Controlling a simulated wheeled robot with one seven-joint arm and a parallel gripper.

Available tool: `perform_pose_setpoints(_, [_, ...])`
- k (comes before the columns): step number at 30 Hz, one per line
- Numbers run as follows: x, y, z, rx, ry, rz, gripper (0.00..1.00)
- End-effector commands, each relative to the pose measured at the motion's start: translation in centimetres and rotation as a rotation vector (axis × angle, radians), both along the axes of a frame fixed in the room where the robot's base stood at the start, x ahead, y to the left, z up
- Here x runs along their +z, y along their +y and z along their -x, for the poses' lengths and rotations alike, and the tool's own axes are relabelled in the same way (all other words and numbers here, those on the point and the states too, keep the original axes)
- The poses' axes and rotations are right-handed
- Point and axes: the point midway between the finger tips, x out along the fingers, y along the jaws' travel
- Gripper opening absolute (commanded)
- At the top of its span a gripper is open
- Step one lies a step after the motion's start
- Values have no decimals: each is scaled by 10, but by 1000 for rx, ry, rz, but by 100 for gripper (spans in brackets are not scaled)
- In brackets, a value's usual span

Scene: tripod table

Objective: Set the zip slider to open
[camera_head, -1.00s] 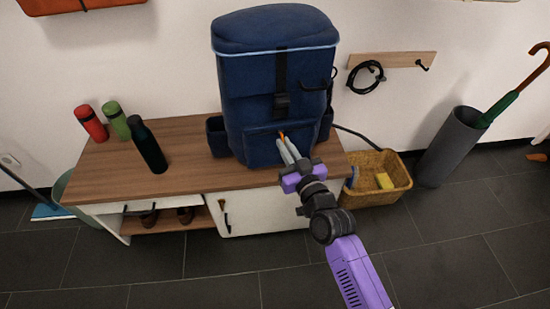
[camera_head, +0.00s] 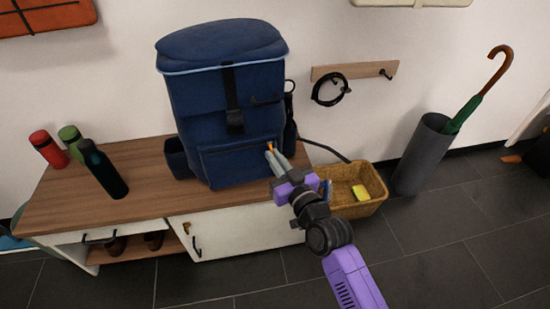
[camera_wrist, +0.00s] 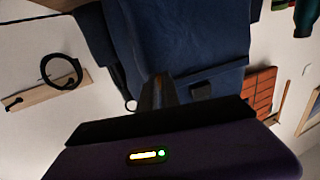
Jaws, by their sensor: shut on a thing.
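The blue backpack (camera_head: 215,90) stands upright on the wooden bench top. Its front pocket has a zip line (camera_head: 225,150) running across the top. A small orange zip slider (camera_head: 270,146) shows near the right end of that line. My gripper (camera_head: 271,153) is shut on the slider, its grey fingers reaching up from the lower right. In the wrist view my fingers (camera_wrist: 158,92) touch the backpack's front (camera_wrist: 190,45), and the slider is mostly hidden between them.
A dark bottle (camera_head: 103,170), a green bottle (camera_head: 72,145) and a red bottle (camera_head: 48,149) stand on the bench (camera_head: 130,200) at left. A wicker basket (camera_head: 370,205) is on the floor at right, with an umbrella stand (camera_head: 422,155) beyond it.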

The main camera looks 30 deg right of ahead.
Motion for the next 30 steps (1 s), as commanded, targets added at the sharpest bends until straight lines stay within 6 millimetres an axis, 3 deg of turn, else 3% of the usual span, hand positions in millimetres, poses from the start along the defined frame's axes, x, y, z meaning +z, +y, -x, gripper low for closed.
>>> perform_pose_setpoints(1, [2, -3, 0, -6, -4, 2, 0])
perform_pose_setpoints(3, [2, -3, 0, -6, -4, 1, 20])
perform_pose_setpoints(5, [1, -3, 0, -5, -3, 1, 29])
perform_pose_setpoints(17, [0, -1, 7, -3, 0, 0, 29])
perform_pose_setpoints(30, [0, 1, 68, -4, 0, 2, 29])
